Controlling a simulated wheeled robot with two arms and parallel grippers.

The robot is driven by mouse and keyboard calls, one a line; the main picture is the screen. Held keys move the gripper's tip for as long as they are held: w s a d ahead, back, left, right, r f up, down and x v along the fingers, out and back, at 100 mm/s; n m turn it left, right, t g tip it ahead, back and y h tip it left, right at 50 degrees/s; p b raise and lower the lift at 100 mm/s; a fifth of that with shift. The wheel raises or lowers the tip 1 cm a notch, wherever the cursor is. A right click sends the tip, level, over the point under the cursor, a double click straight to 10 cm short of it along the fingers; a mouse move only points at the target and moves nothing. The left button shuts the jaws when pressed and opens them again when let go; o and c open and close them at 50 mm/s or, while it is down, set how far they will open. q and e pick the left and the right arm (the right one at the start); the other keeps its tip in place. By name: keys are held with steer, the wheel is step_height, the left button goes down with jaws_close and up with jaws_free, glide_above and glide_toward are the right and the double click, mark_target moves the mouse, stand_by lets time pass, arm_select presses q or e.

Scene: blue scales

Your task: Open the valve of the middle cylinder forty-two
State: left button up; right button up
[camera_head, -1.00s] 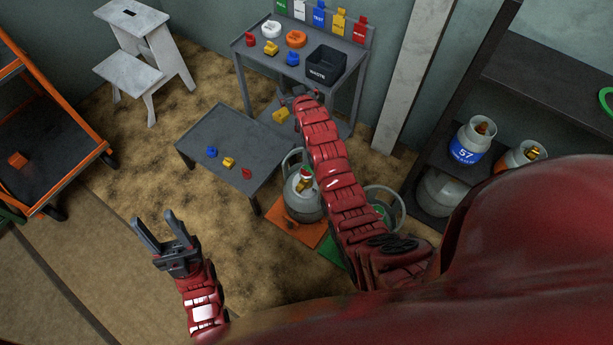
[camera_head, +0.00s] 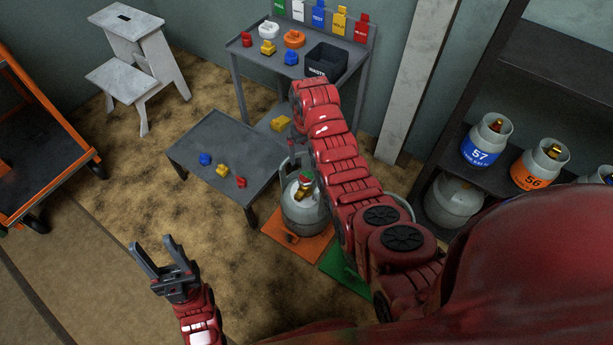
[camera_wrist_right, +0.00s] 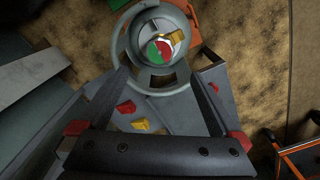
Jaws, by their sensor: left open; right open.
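A grey gas cylinder (camera_head: 300,213) with a brass valve (camera_head: 304,190) stands upright on an orange mat. Its number is not visible. In the right wrist view its round collar (camera_wrist_right: 125,50), green-and-red valve top (camera_wrist_right: 160,50) and brass part (camera_wrist_right: 174,37) lie ahead of my fingers. My right gripper (camera_wrist_right: 163,72) is open and empty, above the cylinder; in the head view it is mostly hidden by my right arm. A second cylinder on the green mat (camera_head: 340,262) is mostly hidden behind that arm. My left gripper (camera_head: 160,255) is open and empty, at lower left.
A low grey table (camera_head: 222,150) with blue, yellow and red pieces stands left of the cylinder. A workbench with a black bin (camera_head: 325,62) is behind. Cylinders 57 (camera_head: 486,142) and 56 (camera_head: 538,167) sit on the right shelf. Floor is clear around my left gripper.

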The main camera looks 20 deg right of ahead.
mark_target(306, 177)
step_height(306, 177, down, 10)
steer(key=b, duration=0.2)
steer(key=shift+f+b, duration=0.25)
steer(key=shift+b, duration=0.15)
steer(key=shift+w+f+b, duration=0.1)
steer(key=shift+f+b, duration=0.3)
steer(key=shift+f, duration=0.4)
steer(key=c, duration=1.2)
steer(key=shift+c, duration=0.2)
